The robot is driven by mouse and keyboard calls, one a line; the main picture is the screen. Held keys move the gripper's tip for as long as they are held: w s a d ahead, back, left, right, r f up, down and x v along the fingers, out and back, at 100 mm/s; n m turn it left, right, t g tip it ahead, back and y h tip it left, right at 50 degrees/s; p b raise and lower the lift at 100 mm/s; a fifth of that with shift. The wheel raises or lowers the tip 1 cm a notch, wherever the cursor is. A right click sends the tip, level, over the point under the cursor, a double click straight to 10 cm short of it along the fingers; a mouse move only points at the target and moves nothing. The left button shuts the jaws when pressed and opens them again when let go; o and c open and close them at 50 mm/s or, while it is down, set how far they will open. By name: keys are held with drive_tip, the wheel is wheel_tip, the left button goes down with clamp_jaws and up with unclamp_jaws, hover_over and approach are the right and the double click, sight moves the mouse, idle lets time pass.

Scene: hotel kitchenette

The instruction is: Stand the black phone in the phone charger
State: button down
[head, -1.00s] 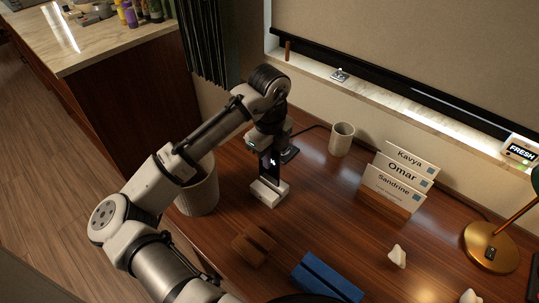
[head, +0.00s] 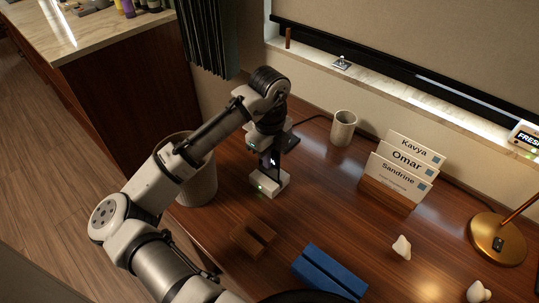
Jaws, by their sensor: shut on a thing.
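The black phone (head: 272,162) stands upright with its lower end at the white phone charger (head: 272,186) on the wooden desk. A small green light shows on the charger's front. My gripper (head: 270,148) is above the charger, pointing down, shut on the upper part of the phone. The gripper and wrist hide the phone's top. The phone's bottom edge appears to be in the charger's slot, and its lit screen partly shows.
A white bin (head: 200,183) stands left of the charger, behind my arm. A beige cup (head: 343,128) and a name-card holder (head: 388,193) are to the right. A brown stand (head: 253,237) and a blue stand (head: 328,272) lie in front. A brass lamp base (head: 497,239) is far right.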

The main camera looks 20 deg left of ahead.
drive_tip(key=c, duration=1.5)
unclamp_jaws()
